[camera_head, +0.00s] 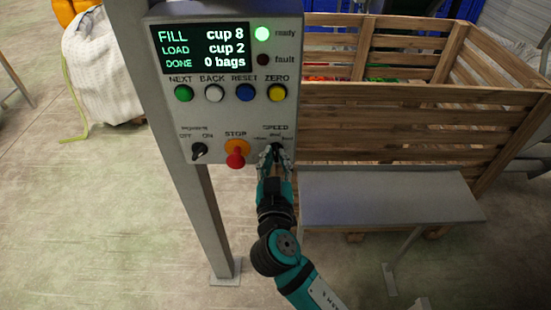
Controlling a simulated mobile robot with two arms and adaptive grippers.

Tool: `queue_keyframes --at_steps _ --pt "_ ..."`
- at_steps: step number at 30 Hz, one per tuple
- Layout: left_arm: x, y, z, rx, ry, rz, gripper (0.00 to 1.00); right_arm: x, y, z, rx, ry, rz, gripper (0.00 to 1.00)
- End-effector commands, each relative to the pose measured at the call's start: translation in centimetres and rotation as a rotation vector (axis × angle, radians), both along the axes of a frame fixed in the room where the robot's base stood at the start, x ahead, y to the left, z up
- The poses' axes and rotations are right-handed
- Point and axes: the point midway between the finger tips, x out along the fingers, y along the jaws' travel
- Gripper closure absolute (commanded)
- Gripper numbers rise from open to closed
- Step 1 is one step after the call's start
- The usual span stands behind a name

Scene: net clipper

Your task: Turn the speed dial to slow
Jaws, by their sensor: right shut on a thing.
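The grey control panel (200,119) stands on a metal post in the upper middle of the head view. The speed dial is at its lower right, under the SPEED label (276,127). My right gripper (275,152) reaches up to the panel with its fingers closed around the dial. The fingers cover most of the dial, so its pointer setting cannot be read. The small labels around it are partly hidden. My left gripper is not in view.
The red stop button (236,159) sits just left of my gripper, with a black off/on switch (199,149) further left. A screen (201,47) and several coloured buttons are above. A grey bench (390,196) and wooden crate (400,105) stand right.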

Motion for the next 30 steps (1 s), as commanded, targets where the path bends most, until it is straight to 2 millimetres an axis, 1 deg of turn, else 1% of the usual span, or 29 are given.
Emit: queue_keyframes --at_steps 12,18,24,30 --pt "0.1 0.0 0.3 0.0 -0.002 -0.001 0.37 0.1 0.1 0.1 -0.349 -0.001 -0.002 1.0" --pt "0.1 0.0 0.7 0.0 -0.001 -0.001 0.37 0.0 0.2 0.1 -0.495 -0.003 -0.001 1.0" --pt "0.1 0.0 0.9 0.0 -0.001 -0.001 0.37 0.0 0.2 0.1 -0.597 -0.002 -0.001 1.0" --pt "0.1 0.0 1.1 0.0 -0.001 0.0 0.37 0.0 0.2 0.1 -0.652 -0.003 -0.001 1.0"
